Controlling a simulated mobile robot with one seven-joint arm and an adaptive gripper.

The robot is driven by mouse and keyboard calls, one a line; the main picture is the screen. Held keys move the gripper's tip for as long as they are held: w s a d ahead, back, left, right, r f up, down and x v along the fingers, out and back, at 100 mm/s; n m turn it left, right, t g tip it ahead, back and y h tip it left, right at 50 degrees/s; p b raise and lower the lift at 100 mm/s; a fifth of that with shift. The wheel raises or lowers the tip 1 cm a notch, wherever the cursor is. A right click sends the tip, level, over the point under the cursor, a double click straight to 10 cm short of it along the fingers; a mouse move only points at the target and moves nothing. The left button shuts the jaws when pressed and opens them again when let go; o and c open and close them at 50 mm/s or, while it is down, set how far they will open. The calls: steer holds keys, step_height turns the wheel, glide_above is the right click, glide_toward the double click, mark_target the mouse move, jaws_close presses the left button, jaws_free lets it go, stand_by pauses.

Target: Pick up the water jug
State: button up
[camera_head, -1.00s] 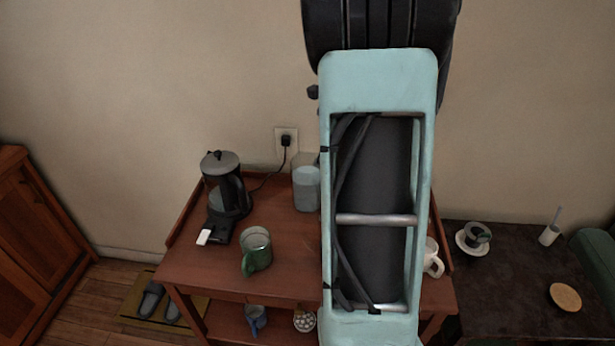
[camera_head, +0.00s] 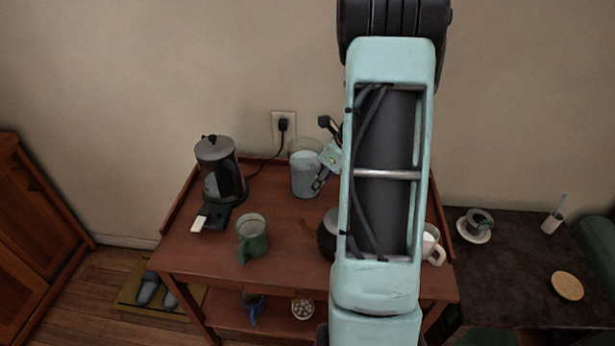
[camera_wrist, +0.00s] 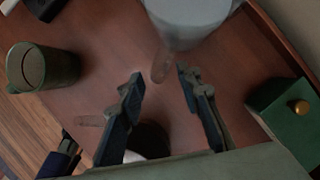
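The water jug (camera_head: 304,177) is a clear, pale container at the back of the wooden table, below the wall outlet. In the wrist view the jug (camera_wrist: 192,14) is at the top, cut off by the frame edge, with a see-through handle pointing toward my gripper. My gripper (camera_wrist: 160,76) is open and empty, its two fingers on either side of the handle's line. In the head view my gripper (camera_head: 322,182) shows just right of the jug, partly hidden by my arm. I cannot tell whether it touches the jug.
A coffee maker (camera_head: 217,170) stands left of the jug. A green mug (camera_head: 252,238) is near the table's front, also in the wrist view (camera_wrist: 42,67). A dark round pot (camera_head: 326,236) and a white mug (camera_head: 431,243) flank my arm. The table has raised edges.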

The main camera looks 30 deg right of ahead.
mark_target(317, 198)
steer(key=x, duration=0.3)
steer(key=shift+f, duration=0.15)
jaws_close()
steer(key=shift+w+d, duration=0.1)
stand_by(0.4)
